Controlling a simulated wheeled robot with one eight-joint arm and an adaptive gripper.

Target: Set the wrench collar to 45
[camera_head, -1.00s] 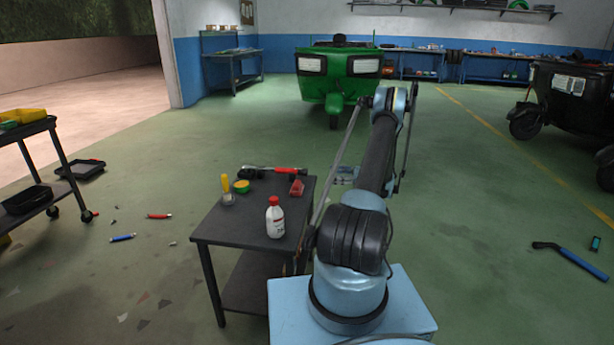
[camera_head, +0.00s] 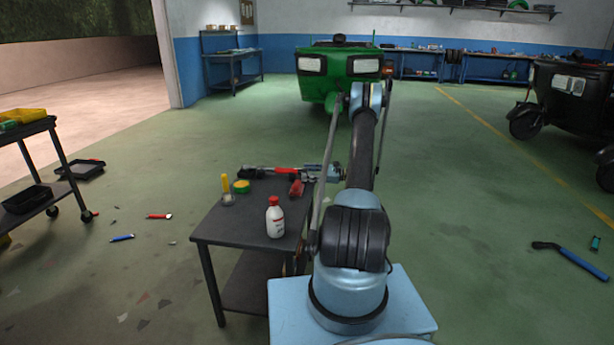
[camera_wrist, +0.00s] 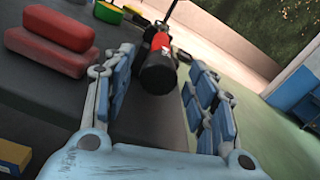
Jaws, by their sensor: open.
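The wrench (camera_head: 283,171) lies along the far edge of the dark table, with a red section and black parts. In the wrist view its black, round grip end (camera_wrist: 158,73) points toward me, with the red section (camera_wrist: 159,42) behind it. My gripper (camera_head: 312,172) is at the table's far right corner, at the wrench's right end. In the wrist view my gripper (camera_wrist: 162,88) has its blue fingers spread on either side of the grip end, with a gap on the right. Scale markings on the collar are too small to read.
The dark table (camera_head: 235,228) also holds a red block-like item (camera_head: 297,188), a white bottle (camera_head: 275,218), a yellow-handled item (camera_head: 225,185) and a yellow-green round item (camera_head: 242,187). A green rickshaw (camera_head: 338,75) stands behind. The floor right of my arm is mostly clear.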

